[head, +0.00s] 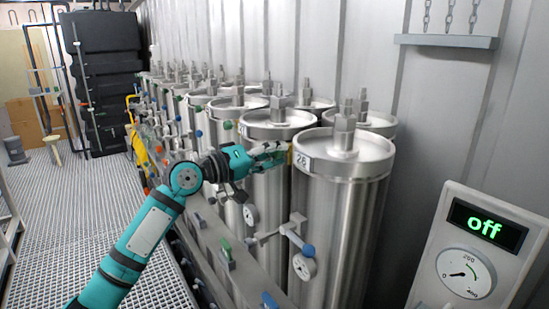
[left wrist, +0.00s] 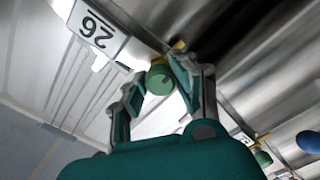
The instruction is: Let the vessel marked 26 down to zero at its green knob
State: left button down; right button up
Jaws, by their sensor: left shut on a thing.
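The vessel marked 26 (head: 340,210) is the steel cylinder nearest me on the right, with its number label (head: 303,161) near the top. The label also shows upside down in the left wrist view (left wrist: 97,28). My left gripper (head: 284,152) reaches in beside the label, its fingertips against the vessel's upper side. In the left wrist view a green knob (left wrist: 161,79) on a brass stem sits between the fingertips, and the gripper is shut on it. The knob is hidden by the fingers in the head view. My right gripper is not in view.
A row of similar vessels (head: 272,130) runs back to the left. Low on vessel 26 are a blue-handled valve (head: 301,243) and a small gauge (head: 304,266). A panel at right shows "off" (head: 488,226) above a dial (head: 466,273).

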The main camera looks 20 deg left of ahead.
pick_arm(q)
jog(key=shift+f+m, duration=0.2)
jog(key=shift+m, duration=0.1)
jog(key=c, duration=1.4)
grip_release()
jog(key=o, duration=0.4)
jog(key=shift+r, duration=0.1)
jog(key=v, duration=1.2)
jog(key=shift+a, duration=0.1)
